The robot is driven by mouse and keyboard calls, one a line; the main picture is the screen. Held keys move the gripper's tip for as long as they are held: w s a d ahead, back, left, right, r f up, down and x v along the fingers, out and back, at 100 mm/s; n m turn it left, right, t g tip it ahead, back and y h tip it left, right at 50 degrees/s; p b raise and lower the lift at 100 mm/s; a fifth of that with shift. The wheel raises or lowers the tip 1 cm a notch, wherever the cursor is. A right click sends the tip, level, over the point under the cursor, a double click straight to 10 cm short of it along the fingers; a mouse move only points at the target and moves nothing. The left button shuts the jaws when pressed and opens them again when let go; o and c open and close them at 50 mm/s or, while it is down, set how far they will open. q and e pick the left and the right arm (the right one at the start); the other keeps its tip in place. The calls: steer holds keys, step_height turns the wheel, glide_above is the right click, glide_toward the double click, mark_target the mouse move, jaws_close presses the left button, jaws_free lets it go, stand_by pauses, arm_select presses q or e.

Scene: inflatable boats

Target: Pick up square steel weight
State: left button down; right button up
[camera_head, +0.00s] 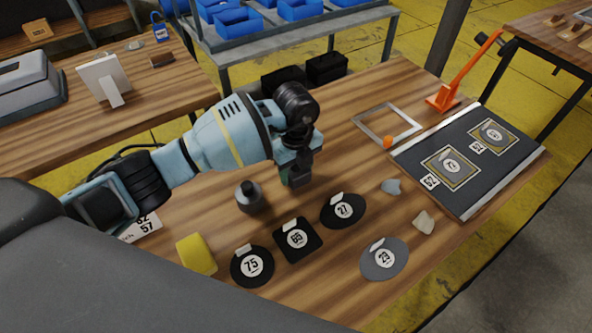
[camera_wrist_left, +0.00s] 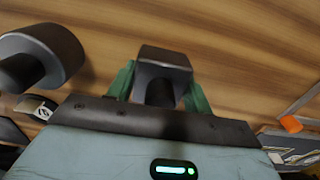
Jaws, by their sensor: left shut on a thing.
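My left gripper (camera_head: 293,178) points down at the middle of the wooden table. In the left wrist view its green fingers (camera_wrist_left: 160,88) are shut on the square steel weight (camera_wrist_left: 163,62), a dark grey piece with a square top and a narrower neck. In the head view the fingers and wrist mostly hide this weight. I cannot tell whether it touches the table. A round steel weight (camera_head: 249,198) stands upright just left of the gripper; it also shows in the left wrist view (camera_wrist_left: 38,55). My right gripper is not in view.
Numbered dark patches (camera_head: 298,240), a grey round patch (camera_head: 384,258) and a yellow block (camera_head: 196,254) lie in front. A white frame (camera_head: 370,131), an orange lever (camera_head: 462,75) and a dark board (camera_head: 470,190) with square outlines are right. Small stones (camera_head: 424,222) lie nearby.

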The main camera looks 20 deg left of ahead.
arm_select(q)
steer(key=shift+r, duration=0.2)
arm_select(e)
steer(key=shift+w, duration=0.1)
arm_select(q)
steer(key=shift+w+r, duration=0.1)
steer(key=shift+r, duration=0.35)
step_height(320, 180, up, 3)
steer(key=shift+f, duration=0.15)
steer(key=s, duration=0.4)
steer(key=s+p, duration=0.1)
steer(key=s, duration=0.4)
steer(key=s+r, duration=0.1)
steer(key=s, duration=0.4)
steer(key=shift+s+d, duration=0.15)
steer(key=shift+s, duration=0.1)
steer(key=shift+s+r, duration=0.1)
steer(key=shift+s, duration=0.7)
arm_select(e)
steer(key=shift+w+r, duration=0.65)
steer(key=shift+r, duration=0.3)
